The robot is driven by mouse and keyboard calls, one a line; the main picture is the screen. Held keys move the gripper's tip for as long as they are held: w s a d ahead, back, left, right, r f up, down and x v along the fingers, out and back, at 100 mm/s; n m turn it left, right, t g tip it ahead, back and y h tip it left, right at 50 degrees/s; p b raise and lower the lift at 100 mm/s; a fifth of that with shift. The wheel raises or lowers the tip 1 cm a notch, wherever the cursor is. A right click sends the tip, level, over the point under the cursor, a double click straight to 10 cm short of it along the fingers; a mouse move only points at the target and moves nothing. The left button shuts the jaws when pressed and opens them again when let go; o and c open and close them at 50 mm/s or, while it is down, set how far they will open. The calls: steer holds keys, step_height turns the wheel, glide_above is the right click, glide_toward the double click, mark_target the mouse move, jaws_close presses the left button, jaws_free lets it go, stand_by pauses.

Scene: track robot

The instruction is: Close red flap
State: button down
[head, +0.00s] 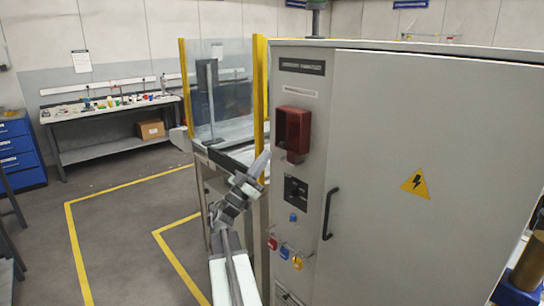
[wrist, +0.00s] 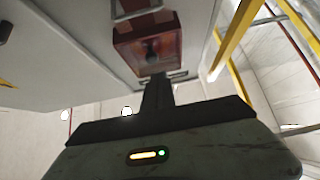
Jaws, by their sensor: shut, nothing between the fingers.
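A red box (head: 293,130) is mounted on the narrow front face of the grey cabinet. Its front looks open, and a red piece (head: 296,157) hangs at its lower edge; I take this to be the flap, but cannot be sure. In the wrist view, the red box (wrist: 150,46) is straight ahead, with a dark knob-like part inside. My gripper (head: 263,160) is shut and empty, left of and slightly below the box. In the wrist view, the fingers (wrist: 157,88) are together and point toward the box; I cannot tell whether they touch it.
The grey cabinet (head: 420,180) fills the right side, with a black door handle (head: 329,213). Coloured padlocks (head: 284,252) hang below the box. A yellow-framed clear guard (head: 225,90) stands left of the cabinet. The floor (head: 115,230) at left is open.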

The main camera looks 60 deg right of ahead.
steer(key=s+d+f+b, duration=0.1)
steer(key=d+f+b, duration=0.2)
steer(key=f+b, duration=0.4)
step_height(320, 180, down, 2)
steer(key=shift+d+f, duration=0.2)
steer(key=shift+f, duration=0.05)
